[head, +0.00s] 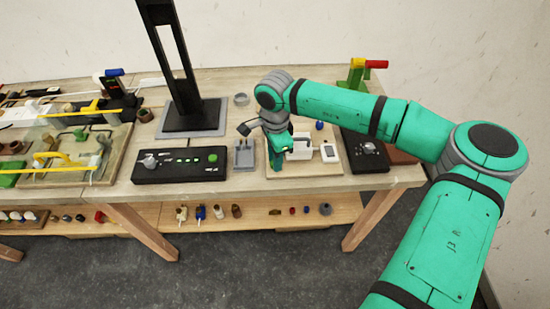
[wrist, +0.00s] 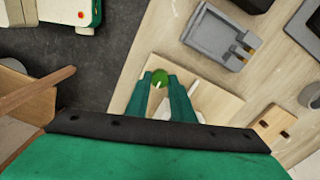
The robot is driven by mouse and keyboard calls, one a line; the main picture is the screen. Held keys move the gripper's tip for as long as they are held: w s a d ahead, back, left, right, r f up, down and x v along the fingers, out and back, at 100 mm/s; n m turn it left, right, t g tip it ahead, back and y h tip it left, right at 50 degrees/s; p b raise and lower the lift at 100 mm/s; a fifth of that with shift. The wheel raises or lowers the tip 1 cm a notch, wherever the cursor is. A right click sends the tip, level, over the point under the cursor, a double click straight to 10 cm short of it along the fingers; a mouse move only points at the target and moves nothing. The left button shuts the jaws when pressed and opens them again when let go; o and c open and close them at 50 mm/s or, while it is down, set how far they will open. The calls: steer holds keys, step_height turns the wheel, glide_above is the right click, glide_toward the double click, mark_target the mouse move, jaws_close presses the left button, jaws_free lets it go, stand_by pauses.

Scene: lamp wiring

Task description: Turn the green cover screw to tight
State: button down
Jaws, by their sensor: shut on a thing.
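The green cover screw (wrist: 160,78) shows in the wrist view as a round green head with a pale slot mark. My gripper (wrist: 161,90) has its two teal fingers on either side of the head, shut on it. In the head view my gripper (head: 277,163) points down over the left part of a light wooden board (head: 305,171). There the screw cannot be told apart from my fingers. A white housing (head: 300,153) stands on the board just right of my gripper. How tight the screw is cannot be seen.
A grey tray (head: 244,157) stands left of the board; it also shows in the wrist view (wrist: 207,37). A black panel with a green button (head: 180,165) lies further left. A white switch plate (head: 329,152) and a black box (head: 366,152) stand on the right.

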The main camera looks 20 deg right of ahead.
steer(key=m, duration=0.4)
steer(key=shift+m, duration=0.3)
steer(key=m, duration=0.4)
steer(key=shift+s+m, duration=0.1)
steer(key=shift+m, duration=0.2)
steer(key=c, duration=1.5)
jaws_free()
steer(key=shift+c, duration=0.2)
steer(key=shift+r, duration=0.15)
step_height(320, 180, up, 11)
steer(key=shift+f, duration=0.2)
